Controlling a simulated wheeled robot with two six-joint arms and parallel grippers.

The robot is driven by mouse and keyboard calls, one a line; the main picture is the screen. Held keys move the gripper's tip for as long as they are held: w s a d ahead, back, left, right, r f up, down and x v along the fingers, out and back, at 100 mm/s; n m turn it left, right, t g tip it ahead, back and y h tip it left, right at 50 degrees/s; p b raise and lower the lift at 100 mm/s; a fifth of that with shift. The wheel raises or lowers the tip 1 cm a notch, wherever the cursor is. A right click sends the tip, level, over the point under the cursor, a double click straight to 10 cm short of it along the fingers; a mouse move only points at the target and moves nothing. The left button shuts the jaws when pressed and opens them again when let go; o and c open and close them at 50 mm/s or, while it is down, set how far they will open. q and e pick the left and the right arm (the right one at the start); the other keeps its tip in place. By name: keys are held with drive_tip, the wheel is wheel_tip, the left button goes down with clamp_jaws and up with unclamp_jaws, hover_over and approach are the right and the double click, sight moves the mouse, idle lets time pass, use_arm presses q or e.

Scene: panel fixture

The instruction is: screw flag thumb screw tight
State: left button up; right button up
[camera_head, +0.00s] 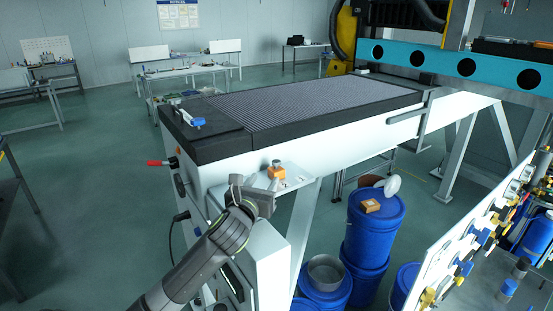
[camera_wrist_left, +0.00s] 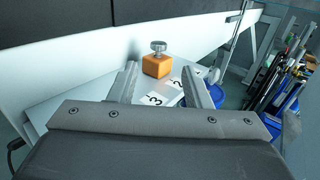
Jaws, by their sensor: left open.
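The thumb screw has a round metal knob (camera_wrist_left: 158,47) and stands upright in an orange block (camera_wrist_left: 157,67). The block also shows in the head view (camera_head: 277,173), on a small white shelf (camera_head: 296,181) at the side of the machine. I cannot tell from these frames how deep the screw sits. My left gripper (camera_head: 262,190) is at the near left side of the block. In the left wrist view its fingers (camera_wrist_left: 160,84) are spread, with the block and screw beyond them, apart from both fingers. My right gripper is in neither view.
A white label with numbers (camera_wrist_left: 168,97) lies on the shelf beside the block. The machine's white side wall (camera_head: 300,149) rises behind the shelf. Blue barrels (camera_head: 373,222) stand below to the right. A white panel with fittings (camera_head: 470,245) is at the lower right.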

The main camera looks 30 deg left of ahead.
sight(274, 164)
use_arm(q)
drive_tip(key=p+x, duration=0.1)
drive_tip(key=x, duration=0.4)
drive_tip(key=shift+w+r, duration=0.1)
drive_tip(key=shift+r, duration=0.05)
drive_tip(key=p+x, duration=0.2)
drive_tip(key=x, duration=0.3)
drive_tip(key=shift+w+a, duration=0.1)
drive_tip(key=shift+w, duration=0.05)
drive_tip(key=shift+w+a, duration=0.1)
drive_tip(key=shift+w, duration=0.5)
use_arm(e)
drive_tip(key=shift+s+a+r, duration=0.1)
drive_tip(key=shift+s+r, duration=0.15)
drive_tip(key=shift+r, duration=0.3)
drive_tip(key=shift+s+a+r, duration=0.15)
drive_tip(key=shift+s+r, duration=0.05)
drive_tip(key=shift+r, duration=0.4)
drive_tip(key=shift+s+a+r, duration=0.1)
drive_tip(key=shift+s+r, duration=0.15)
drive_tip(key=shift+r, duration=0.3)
use_arm(q)
drive_tip(key=c, duration=0.9)
drive_tip(key=shift+f+h, duration=0.25)
drive_tip(key=shift+h, duration=0.05)
drive_tip(key=shift+c, duration=0.2)
drive_tip(key=shift+a, duration=0.1)
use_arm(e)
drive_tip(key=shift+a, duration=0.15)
